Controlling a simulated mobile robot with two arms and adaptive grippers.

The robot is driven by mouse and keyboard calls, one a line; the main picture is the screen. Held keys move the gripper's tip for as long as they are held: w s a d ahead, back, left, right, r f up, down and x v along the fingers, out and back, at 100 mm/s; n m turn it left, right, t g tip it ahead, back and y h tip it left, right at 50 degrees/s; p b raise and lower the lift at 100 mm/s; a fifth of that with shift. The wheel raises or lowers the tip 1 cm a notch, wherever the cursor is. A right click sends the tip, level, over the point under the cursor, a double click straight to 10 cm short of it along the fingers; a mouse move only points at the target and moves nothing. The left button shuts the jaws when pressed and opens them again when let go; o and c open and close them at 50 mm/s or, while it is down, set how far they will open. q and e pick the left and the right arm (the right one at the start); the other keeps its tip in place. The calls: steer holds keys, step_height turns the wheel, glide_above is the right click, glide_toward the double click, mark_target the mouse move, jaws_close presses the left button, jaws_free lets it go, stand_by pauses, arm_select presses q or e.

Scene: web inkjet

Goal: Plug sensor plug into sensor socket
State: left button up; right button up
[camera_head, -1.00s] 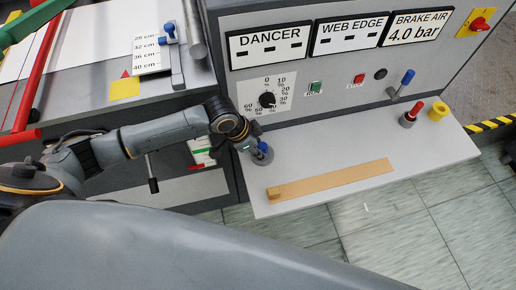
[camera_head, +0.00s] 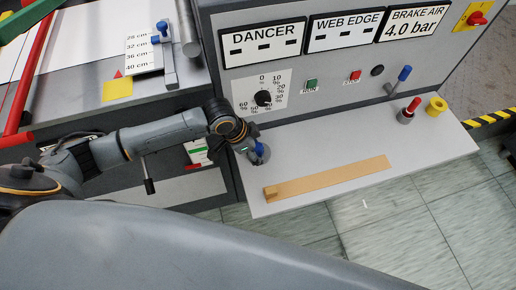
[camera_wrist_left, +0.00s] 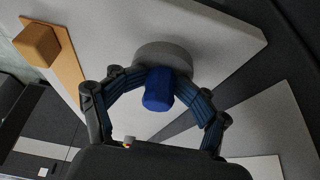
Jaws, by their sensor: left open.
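A blue knob-like part (camera_head: 260,152) stands on a round grey base at the left end of the grey shelf. In the left wrist view the blue part (camera_wrist_left: 158,90) sits between the spread fingers of my left gripper (camera_wrist_left: 156,98), with the grey disc (camera_wrist_left: 165,55) behind it. My left gripper (camera_head: 250,147) is open at the blue part; contact cannot be told. A red-handled part (camera_head: 413,104) stands in a grey holder at the shelf's right. A round black opening (camera_head: 377,70) is in the panel. No label shows which is the sensor plug or socket. My right gripper is not in view.
A wooden strip with an end block (camera_head: 330,180) lies on the shelf (camera_head: 350,150). A yellow ring (camera_head: 437,106) is at the right. A blue-handled lever (camera_head: 402,76), a dial (camera_head: 262,97) and buttons are on the panel.

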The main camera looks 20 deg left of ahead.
arm_select(q)
steer(key=shift+s+a+f, duration=0.25)
steer(key=shift+a+f, duration=0.05)
steer(key=shift+f, duration=0.05)
steer(key=shift+r, duration=0.15)
steer(key=v, duration=1.2)
steer(key=shift+w+d+r, duration=0.2)
steer(key=shift+d, duration=0.05)
